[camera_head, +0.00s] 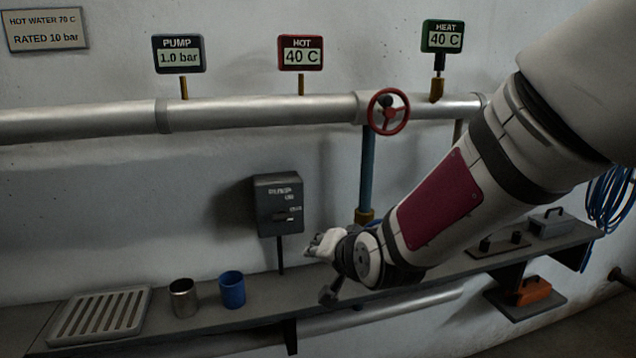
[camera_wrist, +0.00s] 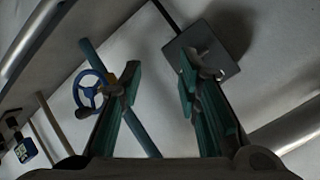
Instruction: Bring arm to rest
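My arm reaches in from the right of the head view, with its white links and dark red panel sloping down to the left. My gripper (camera_head: 322,268) is at its lower left end, above the grey shelf (camera_head: 240,315) and right of the blue cup (camera_head: 232,290). In the wrist view, my gripper (camera_wrist: 159,76) shows two teal-padded fingers spread apart with nothing between them. The grey pump switch box (camera_head: 279,204) is on the wall, left of and above my gripper; it also shows beyond the fingers in the wrist view (camera_wrist: 205,50).
A metal cup (camera_head: 183,298) and a slotted tray (camera_head: 100,314) are on the shelf at left. A red handwheel (camera_head: 388,111) sits on the wall pipe (camera_head: 260,112), above a blue vertical pipe (camera_head: 367,165). An orange item (camera_head: 533,290) lies on a lower ledge at right.

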